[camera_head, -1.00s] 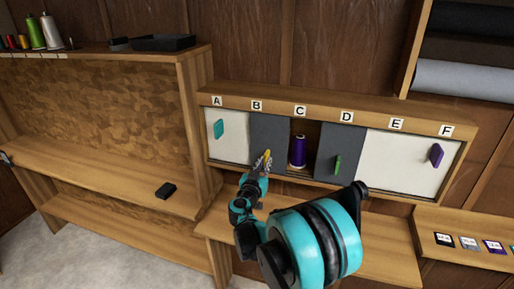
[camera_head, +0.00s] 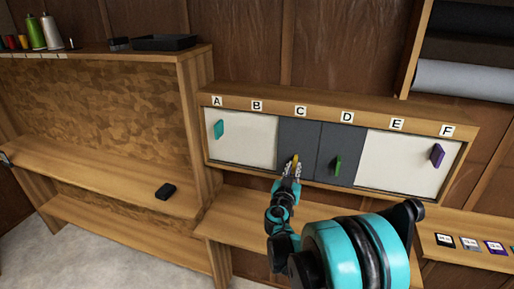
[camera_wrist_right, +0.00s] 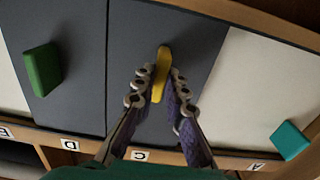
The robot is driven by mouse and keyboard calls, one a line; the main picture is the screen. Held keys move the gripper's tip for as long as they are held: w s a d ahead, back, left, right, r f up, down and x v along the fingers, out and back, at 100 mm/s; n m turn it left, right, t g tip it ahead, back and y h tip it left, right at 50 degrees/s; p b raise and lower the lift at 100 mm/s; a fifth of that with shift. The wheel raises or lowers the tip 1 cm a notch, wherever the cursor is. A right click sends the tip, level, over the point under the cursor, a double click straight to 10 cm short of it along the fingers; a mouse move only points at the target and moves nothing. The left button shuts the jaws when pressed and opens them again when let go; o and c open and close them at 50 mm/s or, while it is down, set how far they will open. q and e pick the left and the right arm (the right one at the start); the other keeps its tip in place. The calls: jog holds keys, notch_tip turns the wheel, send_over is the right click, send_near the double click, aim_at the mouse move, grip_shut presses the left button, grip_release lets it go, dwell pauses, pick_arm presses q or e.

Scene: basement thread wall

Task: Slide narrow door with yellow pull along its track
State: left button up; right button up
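The narrow dark grey door (camera_head: 299,143) with the yellow pull (camera_head: 295,160) covers the opening under label C in the head view. It sits beside the grey door with the green pull (camera_head: 338,166). My right gripper (camera_head: 292,167) is at the yellow pull. In the right wrist view its two fingers (camera_wrist_right: 161,88) stand on either side of the yellow pull (camera_wrist_right: 162,62) and look closed on it. The purple spool seen earlier under C is hidden. My left gripper is not clearly seen.
White panels lie on both sides: one with a teal pull (camera_head: 219,129) under A and B, one with a purple pull (camera_head: 437,155) under E and F. A wooden bench with a small black box (camera_head: 165,191) stands at left. A black tray (camera_head: 164,42) sits on the upper shelf.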

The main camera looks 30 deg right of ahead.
jog(key=o, duration=0.4)
jog(key=v, duration=0.7)
